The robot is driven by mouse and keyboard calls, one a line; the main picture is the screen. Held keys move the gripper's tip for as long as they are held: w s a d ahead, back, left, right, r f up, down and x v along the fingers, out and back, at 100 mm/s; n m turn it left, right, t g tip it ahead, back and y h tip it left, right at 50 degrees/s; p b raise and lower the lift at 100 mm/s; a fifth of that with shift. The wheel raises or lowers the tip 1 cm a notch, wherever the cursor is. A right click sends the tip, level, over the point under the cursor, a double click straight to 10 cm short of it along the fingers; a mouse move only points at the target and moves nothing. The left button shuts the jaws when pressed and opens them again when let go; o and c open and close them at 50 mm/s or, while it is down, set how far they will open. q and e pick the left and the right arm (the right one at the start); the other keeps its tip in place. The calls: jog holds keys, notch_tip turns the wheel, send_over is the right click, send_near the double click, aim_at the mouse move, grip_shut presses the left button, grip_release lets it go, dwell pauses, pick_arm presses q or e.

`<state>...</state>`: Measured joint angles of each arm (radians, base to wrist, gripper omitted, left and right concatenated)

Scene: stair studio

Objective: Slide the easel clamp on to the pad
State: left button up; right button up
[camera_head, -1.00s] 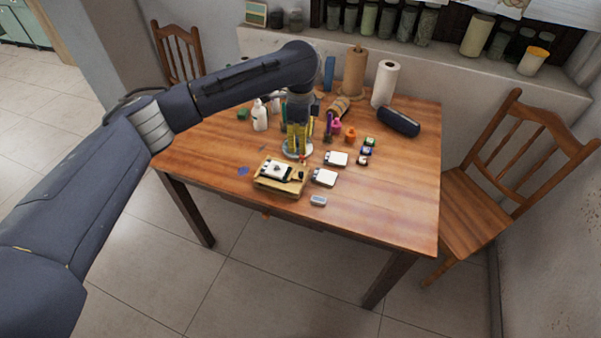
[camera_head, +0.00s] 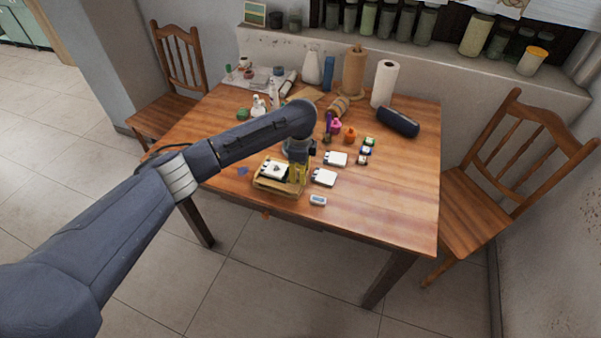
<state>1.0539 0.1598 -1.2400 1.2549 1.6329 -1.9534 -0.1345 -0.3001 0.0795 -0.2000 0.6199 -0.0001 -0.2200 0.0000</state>
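The small wooden easel (camera_head: 274,188) lies low near the front edge of the table. A white pad (camera_head: 270,171) with a dark mark rests on it. My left gripper (camera_head: 299,179), with yellow fingers, points down at the easel's right side, just right of the pad. It covers the spot where the easel clamp would show, so I cannot make out the clamp. Whether the fingers are apart, shut or touching anything is too small to tell. My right gripper is not in view.
Two white boxes (camera_head: 324,177) (camera_head: 336,158) and a small grey item (camera_head: 318,200) lie right of the easel. The table's right front (camera_head: 400,205) is clear.

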pick_arm(q)
jog(key=shift+f, duration=0.2)
grip_shut()
dwell(0.3)
dwell(0.3)
